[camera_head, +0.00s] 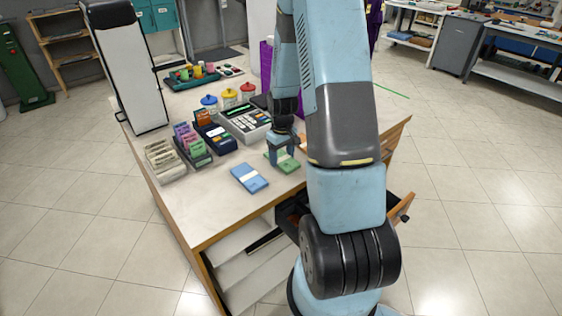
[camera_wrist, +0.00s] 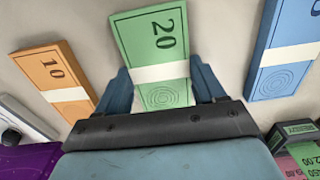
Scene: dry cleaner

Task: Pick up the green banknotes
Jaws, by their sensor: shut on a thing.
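The green banknotes (camera_wrist: 150,42) are a stack with a white paper band and the number 20. In the wrist view my gripper (camera_wrist: 160,82) has one blue finger on each side of the stack and is shut on it. In the head view the green banknotes (camera_head: 287,163) show at the counter's right part, under my gripper (camera_head: 280,152), which partly covers them. The stack looks to be on or very close to the counter top; I cannot tell whether there is a gap.
Blue banknotes (camera_wrist: 288,50) lie to one side and orange banknotes (camera_wrist: 58,80) to the other. An open drawer (camera_head: 400,207) juts out below.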

